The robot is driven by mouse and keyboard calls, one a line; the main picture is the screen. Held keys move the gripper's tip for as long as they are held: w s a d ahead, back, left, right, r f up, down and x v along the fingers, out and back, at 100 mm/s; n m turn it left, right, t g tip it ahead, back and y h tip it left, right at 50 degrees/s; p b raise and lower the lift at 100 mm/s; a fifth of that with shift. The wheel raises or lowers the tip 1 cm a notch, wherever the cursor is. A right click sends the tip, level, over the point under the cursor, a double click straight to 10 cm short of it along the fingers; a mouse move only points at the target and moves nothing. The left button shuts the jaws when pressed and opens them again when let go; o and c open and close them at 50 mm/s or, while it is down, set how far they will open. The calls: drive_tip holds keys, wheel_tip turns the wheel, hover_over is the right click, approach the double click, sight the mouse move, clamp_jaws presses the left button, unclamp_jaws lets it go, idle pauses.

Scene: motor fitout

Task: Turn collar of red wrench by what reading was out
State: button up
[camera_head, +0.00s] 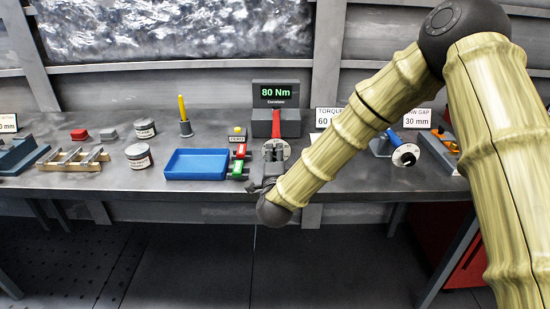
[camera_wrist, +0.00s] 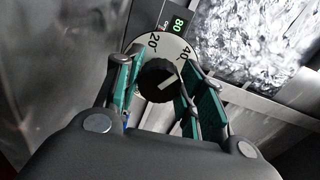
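The red wrench (camera_head: 287,122) stands at the tester, whose display (camera_head: 276,93) reads 80 Nm. Its collar end shows as a pale round dial (camera_head: 286,151), partly covered by my gripper (camera_head: 273,164). In the wrist view, the dial (camera_wrist: 147,47) carries the marks 20 and 40. A black ribbed knob (camera_wrist: 157,82) with a white pointer line sits at its middle; the line slants up to the right, below the 40. My gripper (camera_wrist: 162,98) is open, with green-padded fingers on both sides of the knob. Contact with the knob cannot be told.
A torque sign (camera_head: 324,120) showing 60 is partly hidden by my arm. A blue tray (camera_head: 196,164) and small red and green items (camera_head: 239,160) lie left of the tester. Another dialled tool (camera_head: 405,155) stands to the right. The bench front is mostly clear.

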drive_tip(key=shift+o, duration=1.4)
drive_tip(key=s, duration=1.2)
